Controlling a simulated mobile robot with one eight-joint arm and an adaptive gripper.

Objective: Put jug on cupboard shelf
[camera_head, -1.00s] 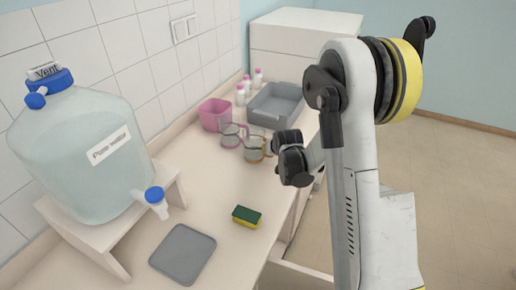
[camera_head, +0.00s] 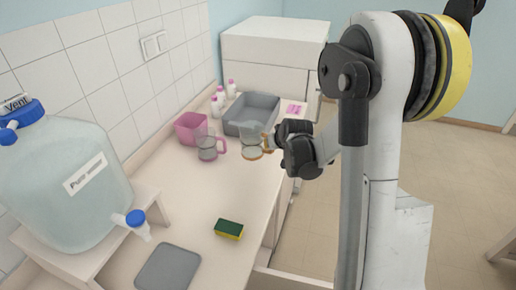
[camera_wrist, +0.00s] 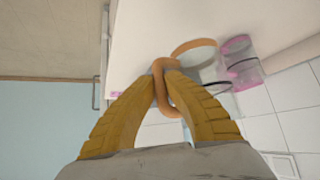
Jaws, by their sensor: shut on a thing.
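The clear jug with an orange handle and rim (camera_head: 251,143) is at my gripper (camera_head: 270,141), over the right side of the counter in the head view. In the wrist view, my gripper (camera_wrist: 166,68) is shut on the jug's orange handle (camera_wrist: 163,95), and the jug's orange rim (camera_wrist: 193,46) shows beyond the fingertips. The jug looks about upright; I cannot tell how far it is above the counter. A white cupboard (camera_head: 275,48) stands at the back; no open shelf is visible in it.
A pink-handled jug (camera_head: 208,149) stands left of the held jug, before a pink container (camera_head: 190,128). A grey tray (camera_head: 232,127) and several white bottles (camera_head: 217,104) are behind. A sponge (camera_head: 229,229), a grey plate (camera_head: 168,269) and a large water bottle (camera_head: 62,180) are in front.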

